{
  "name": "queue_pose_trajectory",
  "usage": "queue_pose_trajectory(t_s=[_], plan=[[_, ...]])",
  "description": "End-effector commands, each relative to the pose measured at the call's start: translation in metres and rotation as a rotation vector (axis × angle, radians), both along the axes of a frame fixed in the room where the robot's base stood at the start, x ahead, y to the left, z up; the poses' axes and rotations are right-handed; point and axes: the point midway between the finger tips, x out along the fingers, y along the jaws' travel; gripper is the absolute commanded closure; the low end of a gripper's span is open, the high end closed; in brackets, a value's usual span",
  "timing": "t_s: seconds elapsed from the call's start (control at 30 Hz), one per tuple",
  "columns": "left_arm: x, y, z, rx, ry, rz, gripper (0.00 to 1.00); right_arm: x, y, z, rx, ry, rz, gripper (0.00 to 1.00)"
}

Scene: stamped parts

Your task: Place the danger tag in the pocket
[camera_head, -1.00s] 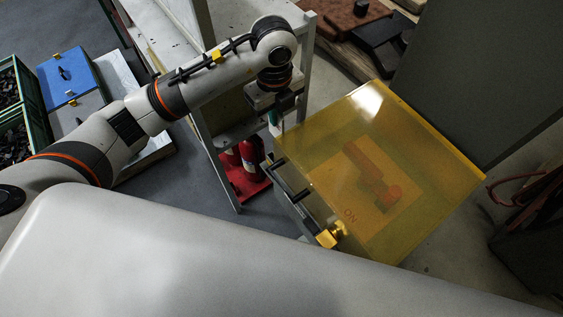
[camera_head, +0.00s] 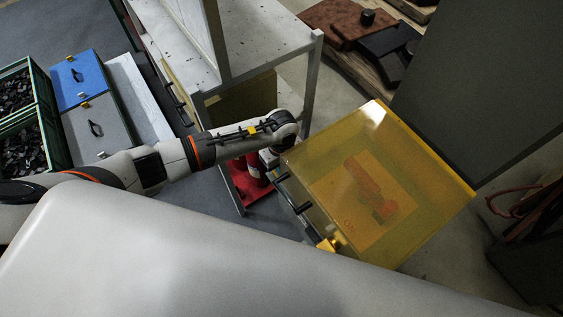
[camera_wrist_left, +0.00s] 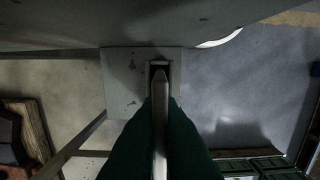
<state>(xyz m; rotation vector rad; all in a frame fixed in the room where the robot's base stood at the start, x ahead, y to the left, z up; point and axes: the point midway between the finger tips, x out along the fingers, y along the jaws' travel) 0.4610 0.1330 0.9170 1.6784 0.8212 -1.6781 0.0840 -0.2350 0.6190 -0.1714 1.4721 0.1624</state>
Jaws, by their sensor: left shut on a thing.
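In the left wrist view my left gripper (camera_wrist_left: 160,105) shows as two dark green fingers. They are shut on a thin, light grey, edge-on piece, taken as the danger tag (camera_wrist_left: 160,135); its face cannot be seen. The tip of the tag lies at or just over a dark rectangular opening with a pale rim, likely the pocket (camera_wrist_left: 149,72), on a grey panel. I cannot tell whether the tip is inside. In the head view the wrist hangs beside the yellow see-through cover (camera_head: 420,165), and the fingers, tag and pocket are hidden. My right gripper is out of view.
Under the cover are a red switch handle (camera_head: 370,185) and the word ON. Black handles (camera_head: 292,195) and a yellow block (camera_head: 328,244) are on the near side. A grey shelf frame (camera_head: 312,85) stands behind, with a red base (camera_head: 246,188) below.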

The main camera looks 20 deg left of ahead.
Motion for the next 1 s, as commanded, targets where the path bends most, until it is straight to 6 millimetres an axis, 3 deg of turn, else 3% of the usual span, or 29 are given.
queue_pose_trajectory(t_s=[0.4, 0.43, 0.53, 0.83, 1.0], plan=[[0.0, 0.0, -0.008, -0.001, -0.001, -0.001, 1.0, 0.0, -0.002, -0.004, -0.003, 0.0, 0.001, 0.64], [0.0, 0.0, -0.006, -0.001, -0.001, -0.001, 0.9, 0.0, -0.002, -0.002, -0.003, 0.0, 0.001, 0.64], [0.0, 0.0, -0.006, -0.001, -0.001, -0.001, 0.73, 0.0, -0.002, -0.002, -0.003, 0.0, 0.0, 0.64], [0.0, 0.0, -0.004, -0.001, -0.001, -0.001, 0.73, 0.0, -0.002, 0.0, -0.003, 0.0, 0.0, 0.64], [0.001, 0.0, 0.01, -0.003, -0.005, -0.003, 0.73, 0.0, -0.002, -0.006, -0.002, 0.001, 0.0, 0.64]])
